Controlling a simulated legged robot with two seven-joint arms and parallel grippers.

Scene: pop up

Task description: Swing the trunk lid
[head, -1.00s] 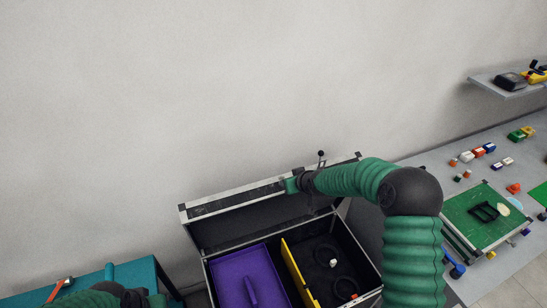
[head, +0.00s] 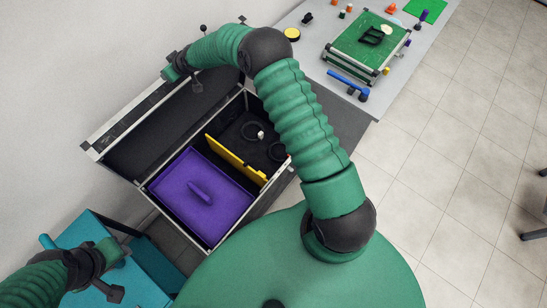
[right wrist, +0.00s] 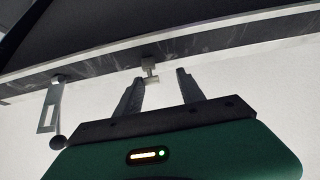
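The trunk (head: 262,195) stands open, a dark case with metal-trimmed edges. Its lid (head: 150,125) is raised on the wall side, tilted back. My right arm reaches over the trunk, and my right gripper (head: 172,68) is at the far upper edge of the lid. In the right wrist view my right gripper (right wrist: 160,90) has its two fingers apart, with the lid's edge (right wrist: 215,45) just beyond them. A small metal latch (right wrist: 150,70) lies between the fingertips, not visibly clamped. My left gripper (head: 118,255) is at lower left, away from the trunk; its fingers are unclear.
Inside the trunk are a purple tray (head: 175,205), a yellow divider (head: 235,158) and black rings (head: 252,131). A grey bench (head: 315,70) with small items is beyond the trunk.

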